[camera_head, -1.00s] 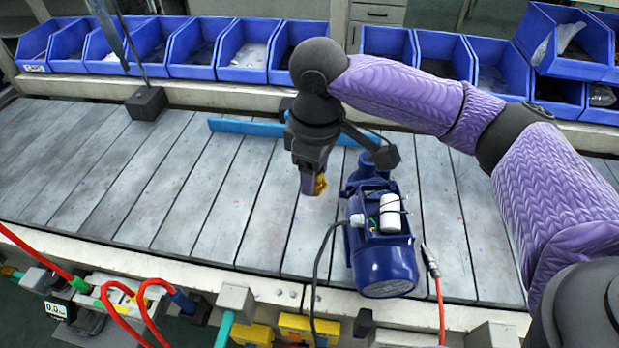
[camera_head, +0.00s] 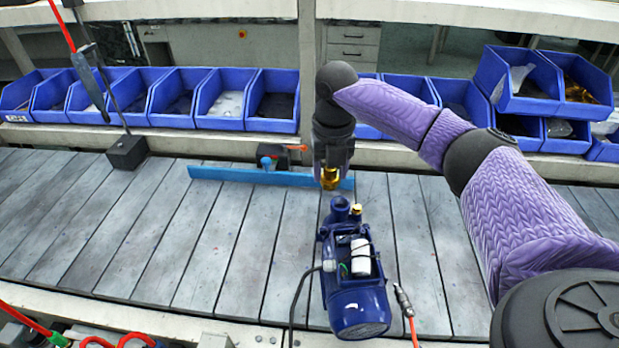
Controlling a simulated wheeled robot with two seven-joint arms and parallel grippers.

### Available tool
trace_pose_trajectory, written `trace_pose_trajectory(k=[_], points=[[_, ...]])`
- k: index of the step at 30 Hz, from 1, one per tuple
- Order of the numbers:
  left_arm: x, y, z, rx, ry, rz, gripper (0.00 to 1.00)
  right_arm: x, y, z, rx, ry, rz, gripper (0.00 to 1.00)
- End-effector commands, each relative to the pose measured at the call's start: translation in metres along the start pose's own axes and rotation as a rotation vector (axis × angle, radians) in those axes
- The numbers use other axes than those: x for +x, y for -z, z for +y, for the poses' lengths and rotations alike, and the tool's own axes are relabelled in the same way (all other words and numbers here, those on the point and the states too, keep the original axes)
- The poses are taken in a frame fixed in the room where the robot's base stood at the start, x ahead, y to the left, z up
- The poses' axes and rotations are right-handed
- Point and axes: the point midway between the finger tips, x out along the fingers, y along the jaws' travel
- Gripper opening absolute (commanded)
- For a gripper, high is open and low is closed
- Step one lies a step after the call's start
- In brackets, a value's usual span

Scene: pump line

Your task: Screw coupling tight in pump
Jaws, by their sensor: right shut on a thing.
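The blue pump (camera_head: 354,298) lies on the grey slatted bench, its motor end toward me and its round port (camera_head: 340,204) at the far end. A small brass fitting (camera_head: 356,210) sits beside that port. My right gripper (camera_head: 330,178) points down and is shut on a brass coupling (camera_head: 330,179). The coupling is held above and just beyond the port, apart from it in the picture. The fingertips are partly hidden by the gripper's dark body. My left gripper is not in view.
A blue rail (camera_head: 225,175) runs across the bench behind the pump. Blue bins (camera_head: 220,103) line the back. A black block (camera_head: 127,152) stands at left. A red hose (camera_head: 412,328) lies right of the pump.

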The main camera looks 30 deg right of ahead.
Motion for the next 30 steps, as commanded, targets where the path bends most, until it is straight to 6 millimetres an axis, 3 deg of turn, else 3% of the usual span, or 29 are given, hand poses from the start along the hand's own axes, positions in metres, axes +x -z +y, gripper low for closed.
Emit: trace_pose_trajectory(k=[4, 9, 17, 30], points=[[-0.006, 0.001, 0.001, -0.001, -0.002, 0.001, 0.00, -0.003, -0.008, -0.019, -0.266, 0.005, 0.003, 0.00], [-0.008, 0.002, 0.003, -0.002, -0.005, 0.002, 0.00, -0.002, -0.012, -0.030, -0.429, 0.008, 0.005, 0.00], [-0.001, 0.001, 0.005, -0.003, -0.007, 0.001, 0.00, 0.007, -0.013, -0.031, -0.457, 0.008, 0.006, 0.00], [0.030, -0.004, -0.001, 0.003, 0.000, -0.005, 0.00, 0.050, -0.012, -0.031, -0.456, 0.009, 0.006, 0.00]])
